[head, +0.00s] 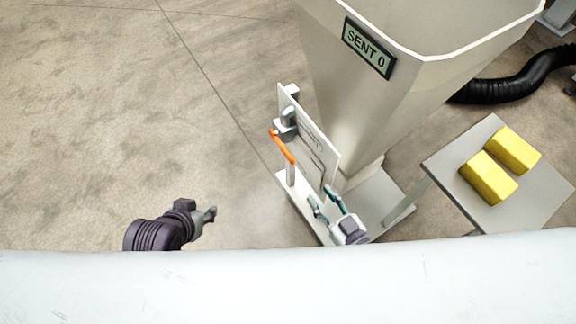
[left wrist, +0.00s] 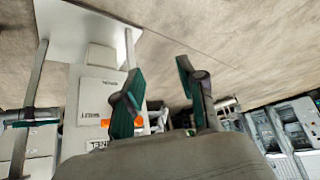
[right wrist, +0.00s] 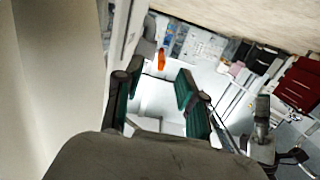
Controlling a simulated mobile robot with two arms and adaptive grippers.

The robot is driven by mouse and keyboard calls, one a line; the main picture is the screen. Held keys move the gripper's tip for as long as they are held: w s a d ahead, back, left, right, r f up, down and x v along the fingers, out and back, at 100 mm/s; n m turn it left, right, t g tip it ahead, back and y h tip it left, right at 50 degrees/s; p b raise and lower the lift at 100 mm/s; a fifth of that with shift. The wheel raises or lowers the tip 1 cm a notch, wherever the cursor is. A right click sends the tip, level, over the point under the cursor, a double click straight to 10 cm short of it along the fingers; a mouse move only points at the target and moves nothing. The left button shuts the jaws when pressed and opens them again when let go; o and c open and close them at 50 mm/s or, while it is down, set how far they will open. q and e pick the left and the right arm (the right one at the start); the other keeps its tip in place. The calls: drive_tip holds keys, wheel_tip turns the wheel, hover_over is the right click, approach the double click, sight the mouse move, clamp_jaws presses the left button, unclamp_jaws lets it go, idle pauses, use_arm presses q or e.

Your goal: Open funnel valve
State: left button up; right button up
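The grey funnel (head: 385,85) stands at the upper right in the head view, with a display reading "SENT 0" (head: 368,48). An orange valve handle (head: 282,147) sits beside an upright white plate at its left. The handle also shows in the right wrist view (right wrist: 161,59), beyond the fingertips, and partly behind a finger in the left wrist view (left wrist: 138,121). My right gripper (head: 327,202) is open and empty, below and right of the handle, apart from it. My left gripper (head: 211,214) is left of the handle, its fingers apart in the left wrist view (left wrist: 157,80), with nothing held.
Two yellow blocks (head: 488,178) lie on a small grey table (head: 437,163) at the right. A black hose (head: 515,82) runs behind it. The upright plate (head: 315,138) stands close to my right gripper. The floor at the left is clear.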

sight(294, 163)
drive_tip(key=shift+t+y, duration=0.4)
drive_tip(key=w+a, duration=0.1)
drive_tip(key=w, duration=0.1)
drive_tip(key=w+a+r+b, duration=0.1)
drive_tip(key=w+a, duration=0.1)
drive_tip(key=w+a+r+b, duration=0.1)
drive_tip(key=w+a, duration=0.1)
drive_tip(key=w, duration=0.1)
drive_tip(key=shift+a, duration=0.1)
drive_tip(key=b+x, duration=0.1)
drive_tip(key=x, duration=0.3)
drive_tip(key=shift+w+a, duration=0.2)
drive_tip(key=shift+w, duration=0.15)
drive_tip(key=shift+w+a+r+b, duration=0.1)
drive_tip(key=shift+w+a+b, duration=0.1)
drive_tip(key=shift+w+b, duration=0.1)
use_arm(q)
drive_tip(key=w+d+r+t+h, duration=0.2)
drive_tip(key=w+d+r+t, duration=0.1)
drive_tip(key=w+r+t, duration=0.5)
wheel_tip(294, 163, up, 4)
drive_tip(key=shift+w+d+f, duration=0.25)
drive_tip(key=shift+d, duration=0.05)
use_arm(e)
clamp_jaws()
